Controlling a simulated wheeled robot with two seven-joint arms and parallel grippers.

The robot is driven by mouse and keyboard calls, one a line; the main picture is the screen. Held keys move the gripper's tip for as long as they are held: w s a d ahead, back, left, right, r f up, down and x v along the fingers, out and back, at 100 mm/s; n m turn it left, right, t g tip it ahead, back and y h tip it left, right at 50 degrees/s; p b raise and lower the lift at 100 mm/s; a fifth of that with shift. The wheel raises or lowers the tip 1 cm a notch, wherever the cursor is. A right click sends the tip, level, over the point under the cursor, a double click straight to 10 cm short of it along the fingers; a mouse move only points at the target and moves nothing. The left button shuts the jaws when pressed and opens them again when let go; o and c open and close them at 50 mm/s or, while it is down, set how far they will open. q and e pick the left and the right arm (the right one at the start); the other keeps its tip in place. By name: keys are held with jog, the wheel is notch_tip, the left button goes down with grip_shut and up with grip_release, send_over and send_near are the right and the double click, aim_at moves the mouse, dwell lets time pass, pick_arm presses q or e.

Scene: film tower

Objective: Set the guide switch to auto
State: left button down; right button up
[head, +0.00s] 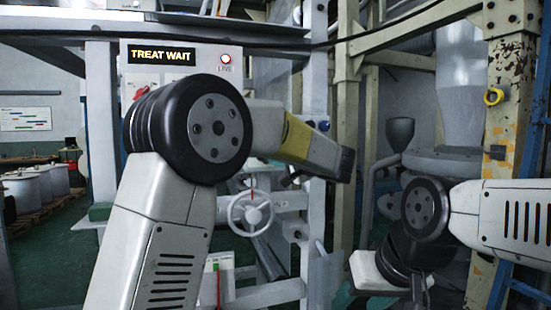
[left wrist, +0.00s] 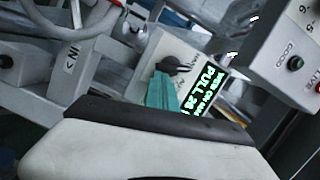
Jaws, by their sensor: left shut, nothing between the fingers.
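A grey box in the left wrist view carries a black rotary knob (left wrist: 172,65), which looks like the guide switch. The teal fingers of my left gripper (left wrist: 162,92) are shut and empty, just below the knob in the picture. I cannot tell whether they touch it. In the head view my left arm hides the switch area, and the gripper end is small and dark beyond the yellow wrist section. My right arm shows at the right, but its gripper cannot be made out.
A green-lit display (left wrist: 202,92) sits beside the knob. Another control box (left wrist: 290,45) stands close at upper right. A handwheel (head: 250,212) and frame posts crowd the area.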

pick_arm(q)
jog(key=m, duration=0.3)
jog(key=a+f+m+t, duration=0.1)
jog(key=m, duration=0.2)
jog(key=m+t, duration=0.1)
jog(key=m, duration=0.2)
jog(key=shift+s+a+f, duration=0.15)
jog(key=shift+s+f, duration=0.1)
jog(key=shift+f, duration=0.15)
jog(key=shift+w+d+f, duration=0.15)
jog(key=shift+d+f, duration=0.1)
jog(key=shift+f, duration=0.05)
jog(key=shift+w+d+f, duration=0.15)
jog(key=shift+d+f, duration=0.35)
jog(key=shift+f, duration=0.05)
jog(key=shift+w+d+f, duration=0.15)
jog(key=shift+d+f, duration=0.35)
jog(key=shift+f, duration=0.05)
jog(key=f+v, duration=0.1)
jog(key=v, duration=0.9)
